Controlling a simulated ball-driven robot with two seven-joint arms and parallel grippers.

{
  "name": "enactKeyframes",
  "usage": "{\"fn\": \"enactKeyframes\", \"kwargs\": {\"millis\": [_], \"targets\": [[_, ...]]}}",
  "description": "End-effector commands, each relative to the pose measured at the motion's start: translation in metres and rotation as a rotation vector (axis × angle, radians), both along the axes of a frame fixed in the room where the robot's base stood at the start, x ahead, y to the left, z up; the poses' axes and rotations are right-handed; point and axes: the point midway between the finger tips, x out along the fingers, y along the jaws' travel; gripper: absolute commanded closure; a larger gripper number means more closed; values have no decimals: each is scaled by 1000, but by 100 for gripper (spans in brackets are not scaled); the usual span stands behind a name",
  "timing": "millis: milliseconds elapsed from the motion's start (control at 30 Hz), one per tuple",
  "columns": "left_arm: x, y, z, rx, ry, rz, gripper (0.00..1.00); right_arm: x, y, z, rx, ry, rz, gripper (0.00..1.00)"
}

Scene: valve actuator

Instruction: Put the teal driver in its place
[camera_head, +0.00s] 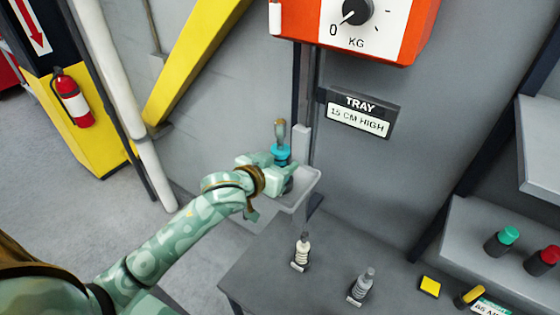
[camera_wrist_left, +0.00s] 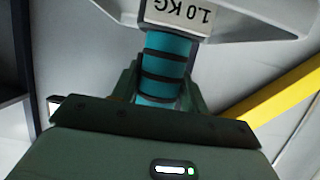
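The teal driver (camera_head: 281,153) is at the grey tray (camera_head: 307,187) below the red scale in the head view, with an olive-brown top end showing above my gripper. My left gripper (camera_head: 277,167) reaches in from the left, its fingers on both sides of the driver. In the left wrist view, the driver's teal handle with dark bands (camera_wrist_left: 164,66) sits between the fingers (camera_wrist_left: 162,95), which look closed on it. A pale surface labelled "1.0 KG" (camera_wrist_left: 180,16) lies beyond the handle. I cannot tell whether the driver's lower end touches the tray. My right gripper is not in view.
A dark table (camera_head: 260,280) holds a white-topped item (camera_head: 301,252), a grey item (camera_head: 361,287) and a yellow block (camera_head: 430,286). The red scale (camera_head: 400,30) and a "TRAY 15 CM HIGH" sign (camera_head: 358,113) are on the wall. Shelves with green and red-capped items stand right.

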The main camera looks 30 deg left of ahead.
Motion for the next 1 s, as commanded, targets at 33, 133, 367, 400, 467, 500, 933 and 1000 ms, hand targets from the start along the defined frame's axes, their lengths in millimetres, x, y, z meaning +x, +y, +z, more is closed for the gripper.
{"fn": "enactKeyframes", "kwargs": {"millis": [33, 133, 367, 400, 467, 500, 933, 1000], "targets": [[0, 0, 0, 0, 0, 1, 41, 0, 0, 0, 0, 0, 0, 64], [0, 0, 1, 0, 0, 0, 38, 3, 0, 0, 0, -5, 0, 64], [0, 0, 3, 0, -1, 0, 38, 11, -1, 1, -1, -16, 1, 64], [0, 0, 6, 0, -1, 0, 38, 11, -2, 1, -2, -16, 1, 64], [-8, 1, 7, -1, 0, -1, 38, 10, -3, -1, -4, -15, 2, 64], [-15, 2, 9, 0, 0, 0, 38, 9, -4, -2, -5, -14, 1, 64], [-101, 14, 43, 0, 4, 0, 38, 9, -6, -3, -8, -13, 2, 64], [-107, 15, 45, -1, 2, 0, 38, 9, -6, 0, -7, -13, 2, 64]]}}
